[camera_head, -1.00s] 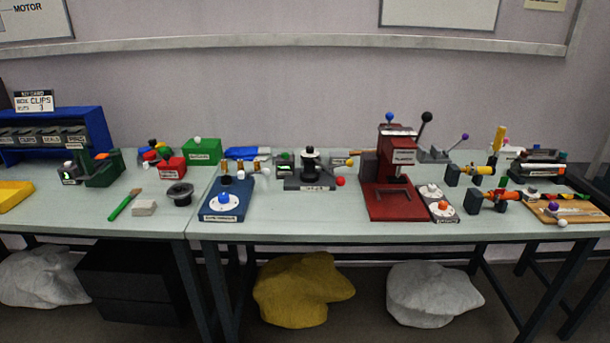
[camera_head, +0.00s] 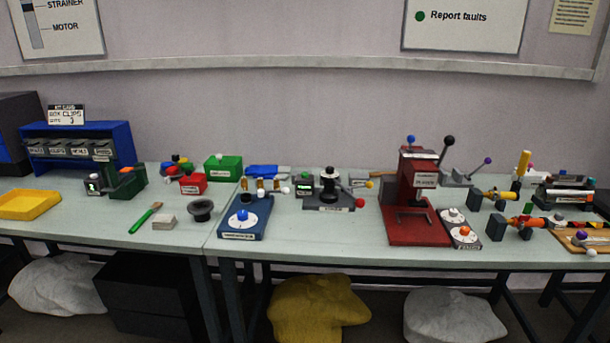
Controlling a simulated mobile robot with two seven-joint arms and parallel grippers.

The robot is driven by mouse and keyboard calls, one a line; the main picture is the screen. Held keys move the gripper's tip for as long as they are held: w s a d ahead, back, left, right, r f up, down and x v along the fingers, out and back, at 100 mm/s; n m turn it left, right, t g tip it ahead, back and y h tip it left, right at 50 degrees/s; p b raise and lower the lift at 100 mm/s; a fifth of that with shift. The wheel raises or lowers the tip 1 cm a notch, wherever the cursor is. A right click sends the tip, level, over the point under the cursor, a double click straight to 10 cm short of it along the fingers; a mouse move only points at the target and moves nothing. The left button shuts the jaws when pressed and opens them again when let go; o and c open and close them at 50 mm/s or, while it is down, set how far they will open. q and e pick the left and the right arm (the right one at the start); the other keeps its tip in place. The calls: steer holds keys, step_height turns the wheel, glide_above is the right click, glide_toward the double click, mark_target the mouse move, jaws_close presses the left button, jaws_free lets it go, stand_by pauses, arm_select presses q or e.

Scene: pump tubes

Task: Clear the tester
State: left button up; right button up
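No label in the head view is sharp enough for me to say for certain which device is the tester. A dark device with a black upright column (camera_head: 330,186), a red ball at its right and a label in front stands mid-table. A small box with a lit green display (camera_head: 304,189) stands at its left. I cannot tell whether a tube is in the dark device. A red press (camera_head: 414,232) with a black-ball lever stands to its right. Neither of my grippers is in view.
A blue dial unit (camera_head: 247,217) stands left of the dark device. A yellow tray (camera_head: 28,204), a blue rack (camera_head: 80,139), a green brush (camera_head: 145,218) and a green box (camera_head: 223,168) are further left. Tube assemblies (camera_head: 525,225) crowd the right. The front strip of table is mostly clear.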

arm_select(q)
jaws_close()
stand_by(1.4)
